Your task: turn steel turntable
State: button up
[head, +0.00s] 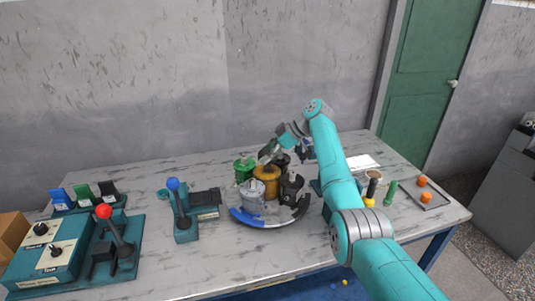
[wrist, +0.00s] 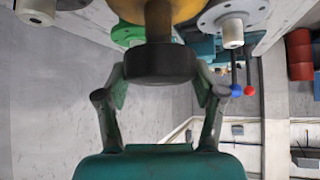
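The turntable (head: 262,222) stands mid-table in the head view, its curved rim in blue, white and dark sections. It carries a green motor (head: 243,169), a yellow one (head: 266,175), a silver one (head: 251,196) and a black one (head: 291,186). My gripper (head: 268,150) is just above and behind the yellow motor in the head view. In the wrist view my gripper (wrist: 160,88) has its two fingers spread, one on each side of a dark round end (wrist: 160,64) of a yellow part (wrist: 159,22). I cannot tell whether the fingers touch it.
A blue-knobbed lever (head: 174,185) stands left of the turntable. A red-knobbed lever (head: 104,212) and control box (head: 42,265) are further left. Right of my arm are a yellow-based tool (head: 370,200), a green cylinder (head: 390,192) and a tray (head: 434,200) with orange pieces.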

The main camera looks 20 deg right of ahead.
jog(key=o, duration=0.3)
jog(key=shift+a, duration=0.1)
jog(key=shift+o, duration=0.2)
jog(key=v, duration=1.2)
